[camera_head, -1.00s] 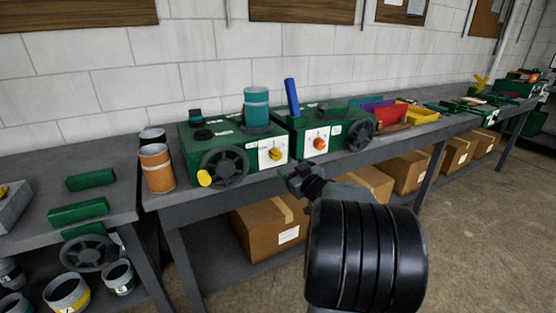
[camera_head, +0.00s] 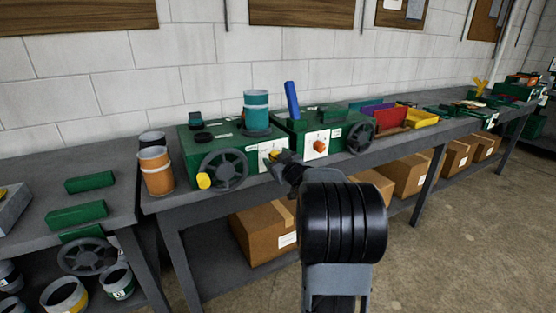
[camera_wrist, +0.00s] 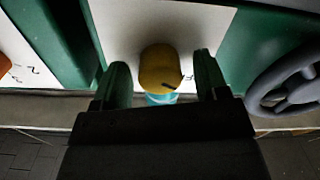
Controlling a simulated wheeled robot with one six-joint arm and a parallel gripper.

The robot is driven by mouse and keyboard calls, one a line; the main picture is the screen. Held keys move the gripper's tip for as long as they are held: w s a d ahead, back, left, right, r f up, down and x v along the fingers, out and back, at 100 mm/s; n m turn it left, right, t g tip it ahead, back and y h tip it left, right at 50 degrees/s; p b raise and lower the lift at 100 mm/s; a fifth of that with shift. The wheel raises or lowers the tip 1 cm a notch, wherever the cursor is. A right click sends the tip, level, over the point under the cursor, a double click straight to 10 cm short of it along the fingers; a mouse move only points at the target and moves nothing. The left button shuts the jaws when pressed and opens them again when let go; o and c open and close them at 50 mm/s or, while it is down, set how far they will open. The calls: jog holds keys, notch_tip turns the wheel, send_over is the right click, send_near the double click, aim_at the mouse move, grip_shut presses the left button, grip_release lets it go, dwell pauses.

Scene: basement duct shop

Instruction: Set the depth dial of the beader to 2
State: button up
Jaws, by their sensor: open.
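Two green machines stand side by side on the bench, and I cannot read which one is labelled the beader. The left machine (camera_head: 193,150) has a white dial plate with a yellow dial (camera_wrist: 160,68), mostly hidden by my gripper in the head view. The right machine has an orange dial (camera_head: 320,146) on its own white plate; its edge shows at the left of the wrist view (camera_wrist: 4,65). My gripper (camera_wrist: 163,72) is open, with its fingers on either side of the yellow dial. I cannot tell whether they touch it. The dial's dark pointer mark shows, but its setting is unreadable.
The left machine's dark handwheel (camera_head: 223,170) is close beside the yellow dial, and also shows in the wrist view (camera_wrist: 288,85). An orange cup (camera_head: 157,172) stands on the bench to the left. Cardboard boxes (camera_head: 262,232) fill the lower shelf.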

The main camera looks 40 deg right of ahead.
jog(key=c, duration=0.9)
jog(key=shift+r+p, duration=0.1)
jog(key=shift+p, duration=0.3)
jog(key=shift+r+m+p, duration=0.15)
jog(key=shift+m+p, duration=0.95)
jog(key=shift+m, duration=0.1)
jog(key=m+p, duration=0.2)
jog(key=shift+m, duration=0.4)
jog(key=m+p, duration=0.3)
jog(key=m, duration=0.1)
jog(key=shift+f+m+p, duration=0.2)
jog(key=shift+m+p, duration=0.45)
jog(key=shift+m, duration=0.55)
